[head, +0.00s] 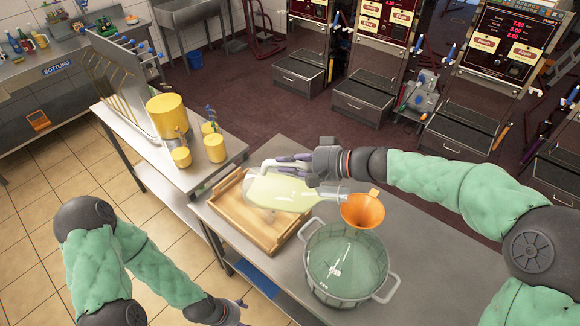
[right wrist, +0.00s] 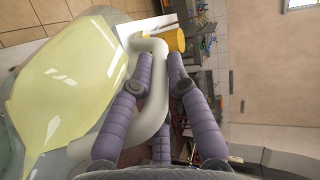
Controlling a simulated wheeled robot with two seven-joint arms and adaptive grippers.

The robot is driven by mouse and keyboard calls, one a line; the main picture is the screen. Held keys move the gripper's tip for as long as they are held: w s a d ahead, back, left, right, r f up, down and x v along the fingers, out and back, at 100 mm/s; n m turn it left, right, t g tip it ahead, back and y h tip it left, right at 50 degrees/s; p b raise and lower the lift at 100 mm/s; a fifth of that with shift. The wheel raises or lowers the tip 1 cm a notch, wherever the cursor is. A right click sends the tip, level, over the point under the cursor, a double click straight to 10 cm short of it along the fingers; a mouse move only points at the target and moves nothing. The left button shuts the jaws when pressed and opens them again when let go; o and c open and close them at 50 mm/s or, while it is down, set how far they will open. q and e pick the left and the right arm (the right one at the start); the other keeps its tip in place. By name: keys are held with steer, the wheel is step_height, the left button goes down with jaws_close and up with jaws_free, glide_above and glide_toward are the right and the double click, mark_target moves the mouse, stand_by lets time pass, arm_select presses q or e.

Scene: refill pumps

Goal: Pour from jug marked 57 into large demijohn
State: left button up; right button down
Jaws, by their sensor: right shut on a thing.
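The jug (head: 285,195) is clear with pale yellow contents, and no number is readable on it. It lies tilted almost flat above the wooden tray, its neck pointing right at the orange funnel (head: 362,210). My right gripper (head: 290,164) is shut on its white handle; in the right wrist view the purple fingers (right wrist: 160,65) close around the handle (right wrist: 150,120). The large demijohn (head: 340,262), a wide greenish glass vessel in a two-handled holder, stands below the funnel. I cannot tell whether liquid is flowing. My left gripper (head: 234,312) is low at the bottom edge, partly cut off.
The wooden tray (head: 228,216) lies on the steel table (head: 420,245), left of the demijohn. A side table at left holds yellow containers (head: 168,116) and a rack (head: 118,85). Machines with lit displays (head: 385,60) stand behind. Table room is free right of the demijohn.

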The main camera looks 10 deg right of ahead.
steer(key=shift+a+r+b, duration=0.15)
steer(key=shift+a+b, duration=0.1)
steer(key=shift+b, duration=0.05)
steer(key=shift+s+d+r+b, duration=0.1)
steer(key=shift+d+r+b, duration=0.05)
steer(key=shift+d+b, duration=0.2)
steer(key=shift+a, duration=0.15)
steer(key=shift+b, duration=0.5)
steer(key=shift+r, duration=0.1)
